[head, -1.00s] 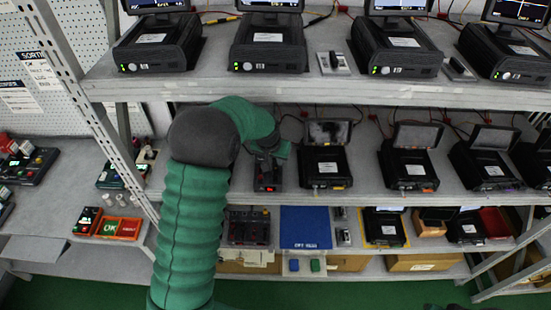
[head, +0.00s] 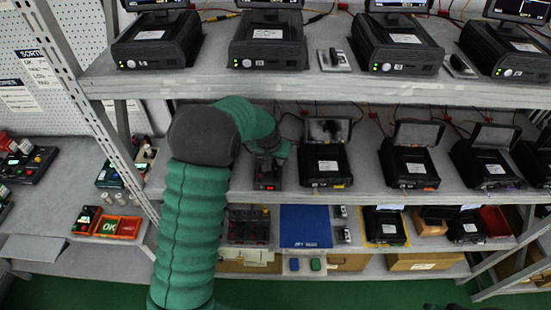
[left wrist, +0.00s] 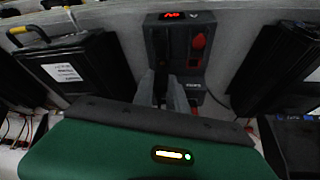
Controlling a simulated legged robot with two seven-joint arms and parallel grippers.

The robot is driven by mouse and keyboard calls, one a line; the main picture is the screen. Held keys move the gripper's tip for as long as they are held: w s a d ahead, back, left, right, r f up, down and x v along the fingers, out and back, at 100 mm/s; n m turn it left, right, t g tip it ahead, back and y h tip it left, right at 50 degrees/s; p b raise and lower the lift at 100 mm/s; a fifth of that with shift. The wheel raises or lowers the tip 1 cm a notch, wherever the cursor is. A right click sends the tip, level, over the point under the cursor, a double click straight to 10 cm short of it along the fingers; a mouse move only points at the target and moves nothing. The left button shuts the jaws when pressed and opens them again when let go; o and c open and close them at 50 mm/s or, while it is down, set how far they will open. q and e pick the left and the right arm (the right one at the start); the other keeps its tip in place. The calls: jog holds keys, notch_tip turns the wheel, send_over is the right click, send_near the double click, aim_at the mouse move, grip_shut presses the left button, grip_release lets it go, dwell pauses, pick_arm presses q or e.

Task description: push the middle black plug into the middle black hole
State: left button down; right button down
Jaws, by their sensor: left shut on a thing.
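A dark grey device (left wrist: 182,30) with a red lit display (left wrist: 172,15) stands on the middle shelf. A red part (left wrist: 198,41) sits on its right side. My left gripper (left wrist: 167,92) is at the front of this device, with its grey fingers shut on a dark piece that looks like a black plug. The fingers hide most of the piece and the hole, so I cannot tell how deep it sits. In the head view my left gripper (head: 268,154) is at the same device (head: 268,180). My right gripper is not in view.
Black boxes with screens stand right of the device, the nearest one (head: 325,165) close beside it. The upper shelf (head: 270,84) with more boxes overhangs the gripper. A metal upright (head: 90,110) stands to the left. A blue mat (head: 305,227) lies on the lower shelf.

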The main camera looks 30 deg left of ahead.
pick_arm(q)
jog(key=shift+f+b, duration=0.6)
jog(key=shift+f, duration=0.2)
dwell(0.6)
jog(key=c, duration=1.3)
grip_release()
jog(key=shift+o, duration=0.6)
jog(key=o, duration=0.3)
jog(key=shift+o, duration=0.2)
